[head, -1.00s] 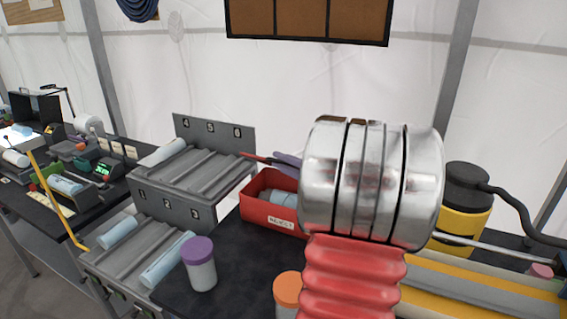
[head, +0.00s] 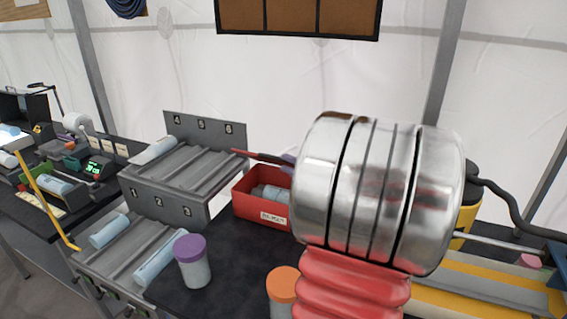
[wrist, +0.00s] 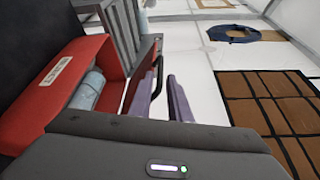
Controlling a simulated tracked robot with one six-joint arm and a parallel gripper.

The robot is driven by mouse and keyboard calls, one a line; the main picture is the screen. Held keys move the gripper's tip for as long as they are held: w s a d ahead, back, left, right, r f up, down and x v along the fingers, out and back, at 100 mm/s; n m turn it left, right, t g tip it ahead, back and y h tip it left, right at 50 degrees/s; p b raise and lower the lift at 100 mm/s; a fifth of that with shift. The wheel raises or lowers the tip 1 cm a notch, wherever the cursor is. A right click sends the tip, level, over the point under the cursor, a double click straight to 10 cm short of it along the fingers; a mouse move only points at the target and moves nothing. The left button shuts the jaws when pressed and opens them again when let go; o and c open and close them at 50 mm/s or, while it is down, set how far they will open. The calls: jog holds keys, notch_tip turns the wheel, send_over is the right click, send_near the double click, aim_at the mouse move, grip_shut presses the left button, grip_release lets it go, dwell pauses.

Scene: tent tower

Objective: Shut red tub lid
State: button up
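The red tub (head: 247,210), labelled on its front, stands on the dark bench with pale blue rolls (head: 270,193) inside. Its red lid (head: 240,152) stands raised at the back, seen nearly edge-on. In the wrist view the tub (wrist: 40,105) is at left and the lid (wrist: 142,85) rises beside my gripper (wrist: 163,95). A black handle (wrist: 158,75) on the lid shows close to the fingertips, near the gap between the purple fingers. The fingers are apart. I cannot tell whether they touch the handle. In the head view my arm hides most of the gripper and the tub's right end.
A purple-capped jar (head: 193,262) and an orange-capped jar (head: 284,292) stand in front. A yellow and black canister (head: 468,195) is behind my arm at right. Dark bench top lies bare before the tub.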

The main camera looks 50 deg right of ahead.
jog(key=shift+s, duration=0.2)
jog(key=shift+w+a, duration=0.15)
jog(key=shift+a, duration=0.05)
jog(key=c, duration=0.3)
jog(key=shift+w+a+r+n+y, duration=0.25)
jog(key=shift+w+a+n+y, duration=0.35)
jog(key=shift+n, duration=0.1)
grip_shut()
jog(key=d+r+n+y, duration=0.1)
jog(key=d+n, duration=0.1)
jog(key=d+r+n+y, duration=0.2)
jog(key=n, duration=0.1)
jog(key=d+r+n+y, duration=0.1)
jog(key=d+n, duration=0.1)
jog(key=n, duration=0.1)
jog(key=shift+d+r+y, duration=0.3)
jog(key=shift+r, duration=0.05)
jog(key=s+d+n+g+y, duration=0.2)
jog(key=s+d+n+y, duration=0.1)
jog(key=s+d+n, duration=0.2)
jog(key=d+n, duration=0.1)
jog(key=n, duration=0.1)
jog(key=shift+r+n+y, duration=0.15)
jog(key=shift+n+y, duration=0.15)
